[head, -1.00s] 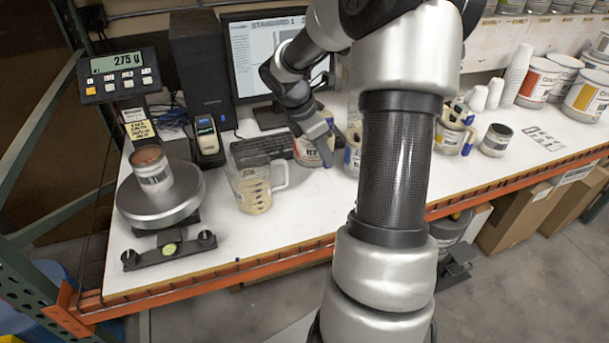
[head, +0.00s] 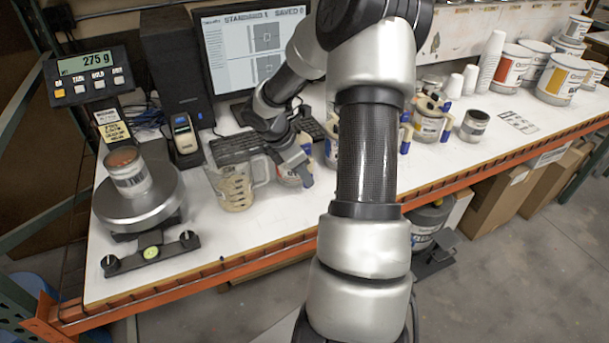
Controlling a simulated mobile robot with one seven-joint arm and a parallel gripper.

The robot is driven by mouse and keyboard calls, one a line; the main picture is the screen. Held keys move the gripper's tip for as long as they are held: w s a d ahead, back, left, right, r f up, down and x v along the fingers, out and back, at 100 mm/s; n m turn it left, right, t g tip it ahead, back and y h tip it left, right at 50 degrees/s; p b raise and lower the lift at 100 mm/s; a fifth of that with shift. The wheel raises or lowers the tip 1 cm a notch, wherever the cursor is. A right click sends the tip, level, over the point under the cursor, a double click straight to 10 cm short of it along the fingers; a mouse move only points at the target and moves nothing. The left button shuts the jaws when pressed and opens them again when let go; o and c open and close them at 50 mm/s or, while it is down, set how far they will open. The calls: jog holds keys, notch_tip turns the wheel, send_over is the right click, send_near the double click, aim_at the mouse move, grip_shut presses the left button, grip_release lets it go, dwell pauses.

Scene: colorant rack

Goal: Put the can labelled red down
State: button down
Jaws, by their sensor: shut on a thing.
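The can labelled red (head: 287,177) is at my gripper, just right of the measuring jug (head: 234,184). Only part of its pale and reddish label shows, and my gripper covers much of it. My gripper (head: 301,168) is shut on the can from above. I cannot tell whether the can's base touches the white bench top (head: 265,224). Part of my arm crosses the middle of the view and hides the bench right of the can.
A scale (head: 140,208) carrying an open can (head: 130,172) stands at the left. A keyboard (head: 235,148) and monitor (head: 250,50) are behind. Lidded cans (head: 431,124), a small grey can (head: 474,125) and paper cups (head: 489,65) stand right. Bare bench lies in front of the jug.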

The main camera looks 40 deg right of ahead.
jog(key=c, duration=1.7)
grip_release()
jog(key=shift+a+r, duration=0.15)
jog(key=shift+r, duration=0.25)
jog(key=v, duration=1.1)
jog(key=shift+a+r+p, duration=0.1)
jog(key=shift+p, duration=0.3)
